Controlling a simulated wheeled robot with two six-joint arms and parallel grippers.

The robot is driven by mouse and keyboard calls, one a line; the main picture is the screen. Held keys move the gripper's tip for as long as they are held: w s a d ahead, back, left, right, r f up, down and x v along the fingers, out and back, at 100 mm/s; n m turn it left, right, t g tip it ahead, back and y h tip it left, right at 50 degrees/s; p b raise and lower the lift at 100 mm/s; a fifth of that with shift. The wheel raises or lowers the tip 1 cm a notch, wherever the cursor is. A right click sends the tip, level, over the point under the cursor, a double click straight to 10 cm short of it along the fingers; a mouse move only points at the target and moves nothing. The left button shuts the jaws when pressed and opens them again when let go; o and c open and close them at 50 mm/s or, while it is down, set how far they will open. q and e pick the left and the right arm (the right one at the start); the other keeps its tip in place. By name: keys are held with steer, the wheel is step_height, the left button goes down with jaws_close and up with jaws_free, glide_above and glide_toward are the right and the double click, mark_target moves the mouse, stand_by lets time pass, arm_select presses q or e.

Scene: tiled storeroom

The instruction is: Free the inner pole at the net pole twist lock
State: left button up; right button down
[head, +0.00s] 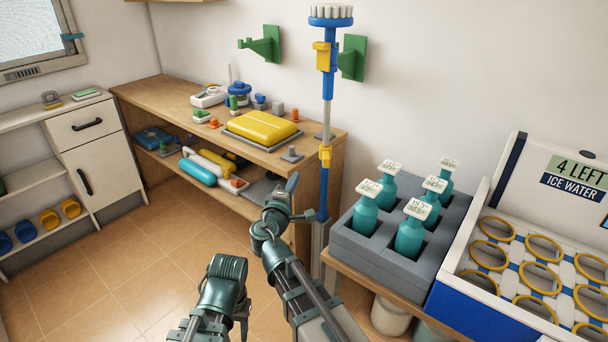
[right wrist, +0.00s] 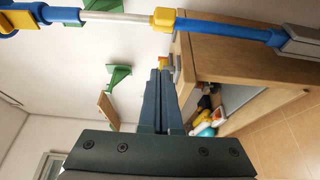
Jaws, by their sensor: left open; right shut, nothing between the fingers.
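The upright pole has a yellow collar (head: 325,153), apparently the twist lock, between a pale thinner inner pole (head: 326,122) and a blue outer tube (head: 324,185). Across the top of the right wrist view, the yellow collar (right wrist: 163,19) sits between the whitish inner pole (right wrist: 118,17) and the blue tube (right wrist: 225,30). My right gripper (head: 291,183) is shut and empty, left of the blue tube and below the collar; its dark fingers (right wrist: 160,80) point forward, apart from the pole. My left gripper (head: 228,272) is low and left, away from the pole; its fingers are hard to make out.
The pole's upper end has a blue head with white bristles (head: 330,15) near green wall brackets (head: 262,46). A wooden bench (head: 150,95) stands behind left. A grey crate (head: 352,240) with teal bottles and an ice-water box (head: 450,285) stand right. Floor is clear at left.

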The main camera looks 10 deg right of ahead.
mark_target(327, 163)
steer(key=w+d, duration=0.6)
steer(key=d, duration=0.2)
steer(key=shift+w, duration=0.4)
steer(key=shift+s+d, duration=0.3)
steer(key=shift+d, duration=0.2)
steer(key=shift+s+d, duration=0.4)
steer(key=shift+d, duration=0.45)
arm_select(q)
steer(key=shift+d, duration=0.55)
arm_select(e)
steer(key=d+n+t+y, duration=0.1)
steer(key=y, duration=0.1)
steer(key=d+n+y, duration=0.2)
steer(key=shift+s+t, duration=0.1)
steer(key=shift+t, duration=0.3)
